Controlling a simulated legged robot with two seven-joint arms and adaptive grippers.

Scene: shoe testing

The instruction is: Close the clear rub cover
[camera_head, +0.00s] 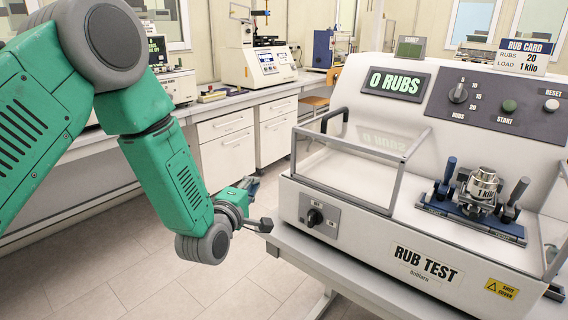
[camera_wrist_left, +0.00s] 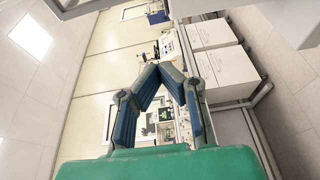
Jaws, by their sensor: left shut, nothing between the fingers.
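The clear rub cover (camera_head: 345,172) is a transparent box with a grey frame, over the left part of the white rub test machine (camera_head: 365,245). Its black handle (camera_head: 335,118) stands at its upper left. The cover is away from the rubbing station (camera_head: 478,200) at the right, which is uncovered and bears a 1 kilo weight (camera_head: 483,184). My left gripper (camera_head: 262,203) is left of the machine, apart from the cover and handle. In the left wrist view its blue fingers (camera_wrist_left: 166,70) meet at the tips with nothing between them. My right gripper is not in view.
The machine stands on a grey-edged table (camera_head: 345,275). Its sloped panel shows a "0 RUBS" display (camera_head: 397,83), a knob and buttons. A knob (camera_head: 315,217) juts from the front left. White drawers (camera_head: 227,145) and instruments line the back. Open floor lies below my left arm.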

